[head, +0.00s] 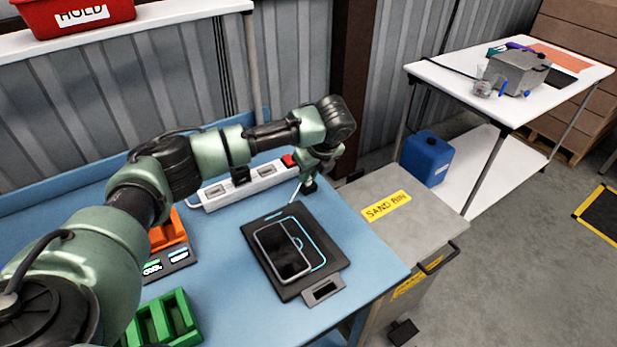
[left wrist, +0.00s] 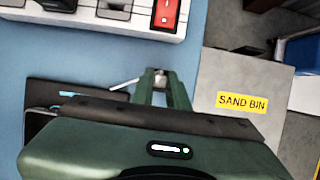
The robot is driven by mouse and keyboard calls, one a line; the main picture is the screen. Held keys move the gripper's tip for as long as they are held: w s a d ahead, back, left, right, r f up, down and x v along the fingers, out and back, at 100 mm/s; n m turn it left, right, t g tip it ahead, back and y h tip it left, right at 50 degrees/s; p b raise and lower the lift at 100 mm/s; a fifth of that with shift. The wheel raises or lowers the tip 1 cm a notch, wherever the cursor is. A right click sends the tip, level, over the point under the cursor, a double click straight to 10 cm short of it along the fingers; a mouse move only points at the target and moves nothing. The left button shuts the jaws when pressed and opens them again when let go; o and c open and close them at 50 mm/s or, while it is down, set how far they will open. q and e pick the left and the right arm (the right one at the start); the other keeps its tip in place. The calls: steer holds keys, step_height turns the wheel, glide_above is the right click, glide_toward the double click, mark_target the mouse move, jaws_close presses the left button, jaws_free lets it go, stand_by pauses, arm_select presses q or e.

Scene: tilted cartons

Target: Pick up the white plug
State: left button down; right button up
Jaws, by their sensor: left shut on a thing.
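My left gripper (head: 309,184) is just beyond the black charging pad, near the right end of the white power strip (head: 246,184). In the left wrist view its fingers (left wrist: 160,82) are shut on a small pale thing, the white plug (left wrist: 160,74), mostly hidden between the fingertips. A short white cable (left wrist: 124,85) runs left from there; it also shows in the head view (head: 296,190). The plug is apart from the strip. The strip has a red switch (head: 289,160) and a black plug (head: 240,175) in it. My right gripper is not in view.
A phone (head: 282,250) lies on the black pad (head: 314,235). A sand bin (head: 415,215) stands at the bench's right edge. Orange (head: 168,232) and green (head: 165,318) holders are at the left. A white table (head: 450,85) with a grey device (head: 518,72) stands behind.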

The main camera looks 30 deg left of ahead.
arm_select(q)
steer(key=shift+r, duration=0.15)
steer(key=shift+w+r, duration=0.1)
steer(key=shift+r, duration=0.15)
step_height(320, 180, up, 19)
steer(key=b, duration=0.2)
steer(key=shift+r, duration=0.15)
steer(key=shift+r+p, duration=0.7)
steer(key=shift+p, duration=0.7)
stand_by(0.4)
step_height(320, 180, up, 3)
steer(key=p, duration=0.5)
steer(key=shift+f, duration=0.1)
